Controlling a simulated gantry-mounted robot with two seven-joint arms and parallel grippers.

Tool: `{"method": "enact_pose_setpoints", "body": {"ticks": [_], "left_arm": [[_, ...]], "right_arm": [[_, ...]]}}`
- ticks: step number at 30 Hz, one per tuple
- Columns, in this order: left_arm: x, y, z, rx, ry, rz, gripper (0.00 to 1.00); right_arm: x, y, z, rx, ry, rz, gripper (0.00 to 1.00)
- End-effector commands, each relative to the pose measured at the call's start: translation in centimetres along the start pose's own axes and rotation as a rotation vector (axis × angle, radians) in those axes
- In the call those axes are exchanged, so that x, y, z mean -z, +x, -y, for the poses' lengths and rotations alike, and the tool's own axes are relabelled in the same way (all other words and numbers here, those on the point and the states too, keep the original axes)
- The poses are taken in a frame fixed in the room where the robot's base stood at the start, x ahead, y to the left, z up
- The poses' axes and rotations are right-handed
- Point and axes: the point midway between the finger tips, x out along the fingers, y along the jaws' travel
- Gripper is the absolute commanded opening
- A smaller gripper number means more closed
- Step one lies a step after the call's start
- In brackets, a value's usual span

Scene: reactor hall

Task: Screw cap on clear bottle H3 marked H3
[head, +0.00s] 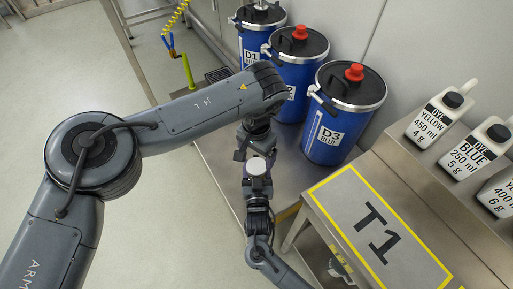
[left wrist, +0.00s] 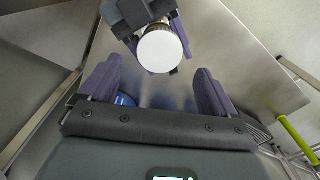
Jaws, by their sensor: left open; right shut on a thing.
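A round white cap (head: 257,166) faces up toward my left gripper, at the middle of the head view. In the left wrist view the cap (left wrist: 160,51) shows as a white disc with a ribbed edge. My right gripper (head: 257,186) is shut on the bottle under the cap. The bottle is almost wholly hidden by the cap and fingers, and no H3 mark shows. How tightly the cap sits cannot be told. My left gripper (head: 256,142) is open and empty. In its wrist view, the cap lies beyond the fingertips, between the two purple fingers, apart from them.
A T1 stand (head: 372,222) is at right. White dye bottles (head: 438,118) stand on a shelf. Clear floor lies left.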

Motion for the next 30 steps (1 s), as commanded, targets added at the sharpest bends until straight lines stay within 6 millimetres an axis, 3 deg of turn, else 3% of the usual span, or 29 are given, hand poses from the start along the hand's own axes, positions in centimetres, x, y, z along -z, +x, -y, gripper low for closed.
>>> {"method": "enact_pose_setpoints", "body": {"ticks": [6,12,25,30], "left_arm": [[-0.1,3.0,0.0,0.000,0.001,0.002,0.90],[0.0,4.7,-0.1,0.000,0.001,0.002,0.90],[0.0,5.3,0.0,0.000,0.000,0.000,0.90],[0.0,5.3,0.0,0.000,0.000,0.000,0.64]], "right_arm": [[0.0,0.0,0.0,0.000,0.000,0.001,0.00],[0.0,0.0,0.0,0.000,0.000,0.001,0.00],[0.0,0.0,0.0,0.000,0.000,0.001,0.00],[0.0,0.0,0.0,0.000,0.000,0.001,0.00]]}}
